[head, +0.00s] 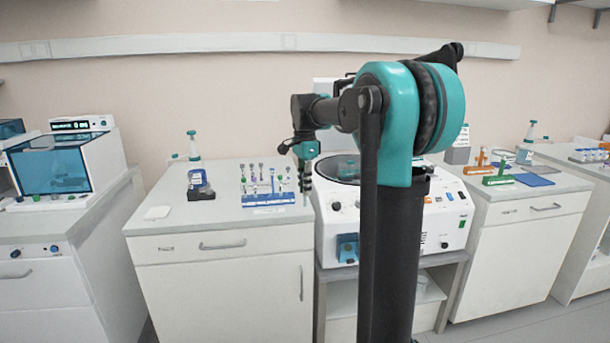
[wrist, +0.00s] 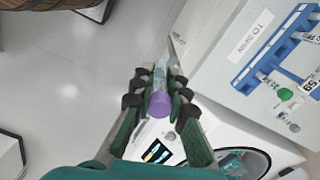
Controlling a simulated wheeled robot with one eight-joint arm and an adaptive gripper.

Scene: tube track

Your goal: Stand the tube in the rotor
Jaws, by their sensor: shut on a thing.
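My gripper (wrist: 157,88) is shut on a clear tube with a purple cap (wrist: 159,104), seen in the wrist view. The cap faces the camera and the clear body points away between the black finger pads. In the head view my gripper (head: 305,172) hangs beside the left front of the white centrifuge (head: 338,227). The centrifuge's round dark-rimmed opening shows in the wrist view (wrist: 240,150), at lower right, apart from the tube. Inside it a teal part, possibly the rotor (wrist: 232,163), is partly visible. My arm hides much of the centrifuge in the head view.
A blue rack (head: 270,200) with several tubes stands on the left bench, close to my gripper. It shows at upper right in the wrist view (wrist: 262,56). Open floor lies in front of the benches.

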